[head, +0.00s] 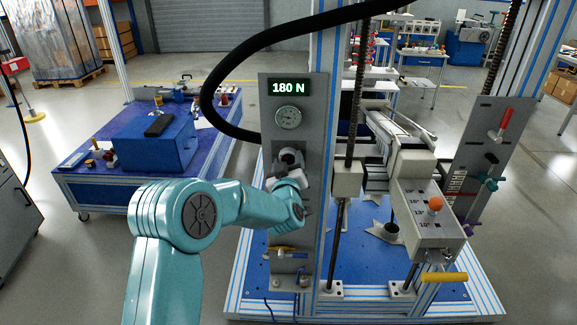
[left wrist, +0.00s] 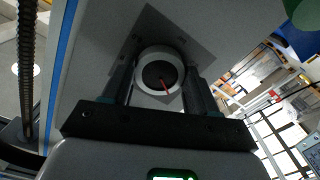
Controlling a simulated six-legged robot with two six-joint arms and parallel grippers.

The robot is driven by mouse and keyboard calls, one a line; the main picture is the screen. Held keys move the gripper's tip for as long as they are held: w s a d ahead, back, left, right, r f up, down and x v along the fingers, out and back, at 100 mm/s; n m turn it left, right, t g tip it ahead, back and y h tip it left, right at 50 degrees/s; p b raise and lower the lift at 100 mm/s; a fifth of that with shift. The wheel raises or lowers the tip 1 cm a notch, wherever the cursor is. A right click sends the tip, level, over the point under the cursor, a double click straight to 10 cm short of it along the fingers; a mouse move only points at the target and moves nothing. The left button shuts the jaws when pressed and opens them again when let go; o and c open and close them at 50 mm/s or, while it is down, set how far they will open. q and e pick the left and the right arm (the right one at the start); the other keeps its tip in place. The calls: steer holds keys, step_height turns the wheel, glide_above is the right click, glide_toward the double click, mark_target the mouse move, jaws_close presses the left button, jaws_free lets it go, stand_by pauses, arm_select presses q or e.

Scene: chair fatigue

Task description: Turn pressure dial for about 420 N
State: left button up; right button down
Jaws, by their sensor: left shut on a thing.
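In the head view my left gripper (head: 289,160) is against the grey panel (head: 266,100) and hides most of the dial. The display (head: 289,88) above reads 180 N. A round gauge (head: 288,117) sits below the display. My right gripper is not in view.
A black hose (head: 235,70) loops beside the panel. A yellow-handled valve (head: 284,252) sits low on the panel. To the right are a chair on the test rig, a box with an orange knob (head: 435,203) and a red-handled lever (head: 504,122). A blue table (head: 85,170) stands left.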

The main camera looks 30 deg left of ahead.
arm_select(q)
steer(key=m+b, duration=0.1)
steer(key=m, duration=0.1)
steer(key=shift+f+m, duration=0.1)
steer(key=shift+m, duration=0.3)
steer(key=m, duration=0.2)
steer(key=shift+m, duration=0.4)
steer(key=m, duration=0.3)
steer(key=shift+m, duration=0.3)
steer(key=m, duration=0.4)
steer(key=shift+p, duration=0.3)
steer(key=o, duration=1.1)
steer(key=shift+c, duration=0.2)
